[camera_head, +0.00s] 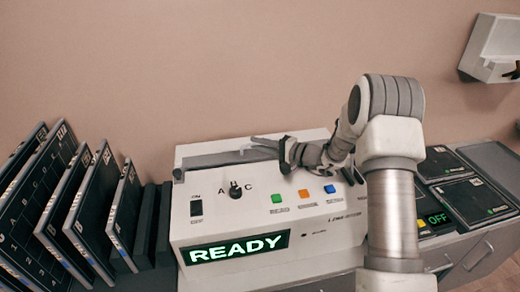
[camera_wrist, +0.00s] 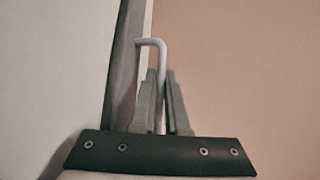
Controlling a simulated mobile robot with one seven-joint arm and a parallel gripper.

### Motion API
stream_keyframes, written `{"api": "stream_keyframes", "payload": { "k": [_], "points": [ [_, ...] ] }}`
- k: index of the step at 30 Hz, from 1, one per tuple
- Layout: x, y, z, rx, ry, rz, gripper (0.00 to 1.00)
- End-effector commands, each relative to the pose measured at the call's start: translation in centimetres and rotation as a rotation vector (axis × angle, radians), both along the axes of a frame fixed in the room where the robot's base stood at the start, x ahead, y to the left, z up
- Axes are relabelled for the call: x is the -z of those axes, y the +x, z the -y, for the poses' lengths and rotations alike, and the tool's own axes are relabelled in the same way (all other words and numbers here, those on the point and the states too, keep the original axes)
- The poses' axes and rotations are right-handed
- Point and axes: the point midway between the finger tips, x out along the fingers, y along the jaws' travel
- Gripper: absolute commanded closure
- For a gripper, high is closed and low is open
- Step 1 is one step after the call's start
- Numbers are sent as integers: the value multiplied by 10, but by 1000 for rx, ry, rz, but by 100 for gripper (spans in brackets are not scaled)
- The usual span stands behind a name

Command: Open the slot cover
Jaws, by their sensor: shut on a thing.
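The white scanner machine (camera_head: 330,250) stands on the counter with a lit READY display (camera_head: 236,248). Its slot cover (camera_head: 208,160) is the light strip along the top back, and my arm hides part of that area. My gripper (camera_head: 262,146) reaches in from the right over the machine's top. In the wrist view my gripper (camera_wrist: 160,82) has its two fingers closed around a pale bent rod handle (camera_wrist: 152,43). The rod's hooked top sticks out above the fingertips, beside a long grey panel edge (camera_wrist: 126,65). I cannot tell how far the cover is open.
Several dark panels (camera_head: 85,205) stand in a rack left of the machine. The front has a knob (camera_head: 235,190) and green, orange and blue buttons (camera_head: 304,194). Dark flat panels (camera_head: 470,197) lie at the right. A white wall box (camera_head: 494,48) hangs upper right.

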Motion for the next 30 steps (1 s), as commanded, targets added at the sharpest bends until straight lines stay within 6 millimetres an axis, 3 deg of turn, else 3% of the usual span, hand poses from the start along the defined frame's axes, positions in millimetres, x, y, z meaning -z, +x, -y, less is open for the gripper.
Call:
{"api": "stream_keyframes", "payload": {
  "k": [9,22,23,25,30],
  "points": [
    [4,44,-9,1,-1,4,100],
    [1,52,-10,3,-1,0,100],
    [1,52,-10,3,-1,0,86],
    [0,52,-10,3,-1,0,75],
    [0,52,-10,2,0,0,75]
  ]
}}
